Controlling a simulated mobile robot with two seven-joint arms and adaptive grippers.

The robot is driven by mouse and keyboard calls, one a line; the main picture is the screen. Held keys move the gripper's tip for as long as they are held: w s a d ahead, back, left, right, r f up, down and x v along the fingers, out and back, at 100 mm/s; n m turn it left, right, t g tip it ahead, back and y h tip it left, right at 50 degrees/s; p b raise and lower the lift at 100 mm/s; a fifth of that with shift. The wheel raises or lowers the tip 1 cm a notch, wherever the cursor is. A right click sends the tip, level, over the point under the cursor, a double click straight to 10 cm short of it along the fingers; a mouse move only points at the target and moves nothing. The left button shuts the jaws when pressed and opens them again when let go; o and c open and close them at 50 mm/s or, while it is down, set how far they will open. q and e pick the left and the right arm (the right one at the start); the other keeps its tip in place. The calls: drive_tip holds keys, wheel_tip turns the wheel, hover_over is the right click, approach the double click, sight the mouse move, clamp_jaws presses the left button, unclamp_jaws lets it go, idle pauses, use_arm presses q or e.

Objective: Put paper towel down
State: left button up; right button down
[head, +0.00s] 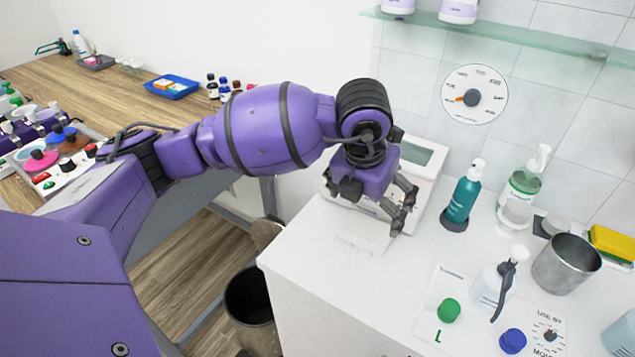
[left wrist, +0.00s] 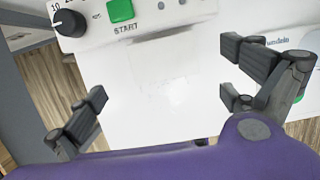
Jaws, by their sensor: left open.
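My left gripper (head: 374,208) is over the white counter in the head view, in front of a white device with a screen (head: 424,153). Its fingers are spread wide and nothing is between them. In the left wrist view the fingers stand apart at both sides of the gripper (left wrist: 168,98). A faint, ragged white patch (left wrist: 172,90) lies flat on the white surface between and beyond them. It may be the paper towel, but white on white leaves this unclear. The device's green START button (left wrist: 120,10) and black dial (left wrist: 70,22) show at the top.
A teal pump bottle (head: 464,198), a clear pump bottle (head: 520,195) and a metal cup (head: 566,263) stand on the counter to the right. A glass shelf (head: 520,38) is above. A dark bin (head: 250,297) stands on the floor left of the counter.

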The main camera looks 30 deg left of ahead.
sight(368, 228)
use_arm(q)
drive_tip(key=x, duration=0.7)
drive_tip(key=shift+s+d+f, duration=0.2)
drive_tip(key=shift+d+f, duration=0.05)
drive_tip(key=shift+f, duration=0.05)
drive_tip(key=c, duration=0.7)
drive_tip(key=shift+r, duration=0.1)
